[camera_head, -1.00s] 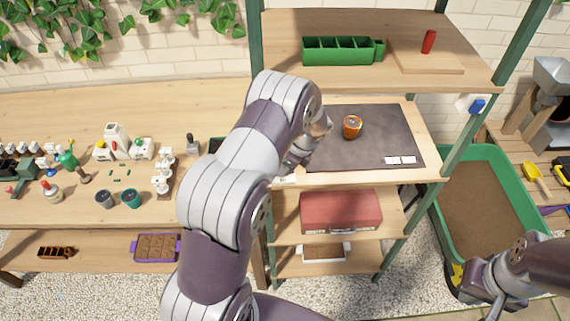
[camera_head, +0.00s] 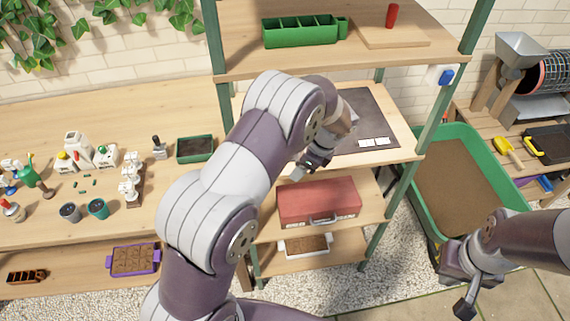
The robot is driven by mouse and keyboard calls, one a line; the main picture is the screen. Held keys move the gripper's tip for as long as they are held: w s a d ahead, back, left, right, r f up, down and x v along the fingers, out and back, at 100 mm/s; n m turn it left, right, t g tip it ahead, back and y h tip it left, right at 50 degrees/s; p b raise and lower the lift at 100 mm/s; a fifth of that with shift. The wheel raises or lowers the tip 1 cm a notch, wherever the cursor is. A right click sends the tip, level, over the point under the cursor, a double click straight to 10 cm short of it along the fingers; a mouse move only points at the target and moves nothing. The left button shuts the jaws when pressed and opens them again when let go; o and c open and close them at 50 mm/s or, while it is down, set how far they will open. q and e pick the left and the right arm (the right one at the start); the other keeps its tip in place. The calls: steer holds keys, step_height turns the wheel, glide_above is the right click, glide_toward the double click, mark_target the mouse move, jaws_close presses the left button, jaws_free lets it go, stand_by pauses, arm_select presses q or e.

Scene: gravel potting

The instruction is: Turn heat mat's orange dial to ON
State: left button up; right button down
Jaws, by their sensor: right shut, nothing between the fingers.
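The dark heat mat (camera_head: 372,118) lies on the middle shelf of the rack, with white labels (camera_head: 373,142) near its front right corner. My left arm covers the mat's left part. I cannot see an orange dial in this view. My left gripper (camera_head: 305,170) is at the front edge of the middle shelf, left of the labels, pointing down. A small whitish piece shows beside its fingers, but I cannot tell what it is or whether they touch it. My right gripper (camera_head: 464,306) is shut and empty at the lower right, in front of the green bin, far from the mat.
A green planter (camera_head: 300,32) and a red object (camera_head: 392,15) stand on the upper shelf. A white box with a blue switch (camera_head: 446,77) is on the right post. A red case (camera_head: 318,201) lies below. A green soil bin (camera_head: 499,175) is at right; the bench at left holds bottles and cups.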

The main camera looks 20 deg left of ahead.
arm_select(q)
steer(key=s+d+f+n+t+h+b, duration=0.2)
steer(key=s+d+n+t+h+b, duration=0.15)
steer(key=d, duration=0.35)
steer(key=s+d+f+n+t+h+b, duration=0.2)
steer(key=s+d+n+h+b, duration=0.15)
steer(key=d+n+b, duration=0.2)
steer(key=s+a+r+n+t+y, duration=0.25)
steer(key=a+n+y, duration=0.25)
steer(key=a+n, duration=0.35)
steer(key=s+a+r+n+t+y, duration=0.1)
steer(key=a+r+n+t+y, duration=0.25)
steer(key=a+n+y, duration=0.4)
steer(key=shift+g+h, duration=0.25)
steer(key=shift+h, duration=0.7)
steer(key=x, duration=0.4)
steer(key=a+x, duration=0.1)
steer(key=x, duration=0.3)
steer(key=r+x, duration=0.1)
steer(key=x, duration=0.3)
steer(key=shift+a+f, duration=0.1)
steer(key=shift+a, duration=0.4)
